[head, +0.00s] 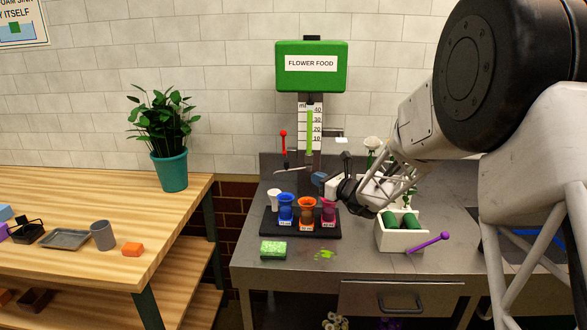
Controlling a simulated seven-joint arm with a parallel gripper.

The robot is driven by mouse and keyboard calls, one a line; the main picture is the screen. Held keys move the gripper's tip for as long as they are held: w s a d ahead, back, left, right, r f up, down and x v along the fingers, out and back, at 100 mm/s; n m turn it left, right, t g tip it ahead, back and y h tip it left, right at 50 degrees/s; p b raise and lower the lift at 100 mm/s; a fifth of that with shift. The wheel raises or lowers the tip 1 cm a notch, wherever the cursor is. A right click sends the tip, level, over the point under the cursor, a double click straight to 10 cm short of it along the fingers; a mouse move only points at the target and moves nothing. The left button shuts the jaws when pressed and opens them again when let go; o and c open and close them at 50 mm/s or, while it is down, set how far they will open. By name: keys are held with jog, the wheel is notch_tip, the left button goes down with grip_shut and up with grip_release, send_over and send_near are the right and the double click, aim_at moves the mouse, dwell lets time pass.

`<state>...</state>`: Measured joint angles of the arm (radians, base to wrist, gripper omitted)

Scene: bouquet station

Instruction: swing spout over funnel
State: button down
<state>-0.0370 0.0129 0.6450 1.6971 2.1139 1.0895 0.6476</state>
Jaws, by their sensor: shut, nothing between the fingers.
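A green dispenser marked FLOWER FOOD (311,65) stands at the back of the grey counter, with a scaled tube (310,125) holding yellow-green liquid below it. A thin grey arm (289,170), apparently the spout, points left at the tube's foot. Flared blue (286,207), orange (307,210) and pink (328,211) vessels stand in a row on a black tray (300,231); I cannot tell which is the funnel.
A red-knobbed lever (284,145) stands left of the tube. A white cup (274,198) stands at the row's left. A green sponge (273,250) and green spill (324,254) lie in front. A white box (400,240) holds green rolls, with a purple stick (428,243) beside it.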

aim_at(288, 165)
jog(key=d, duration=0.2)
jog(key=shift+w+d+f, duration=0.1)
jog(key=shift+w+d, duration=0.2)
jog(key=shift+a, duration=0.1)
jog(key=x, duration=1.3)
jog(key=shift+a+f, duration=0.15)
jog(key=shift+a, duration=0.2)
jog(key=shift+w+a, duration=0.1)
jog(key=shift+w, duration=0.05)
jog(key=shift+x, duration=0.95)
jog(key=shift+w, duration=0.15)
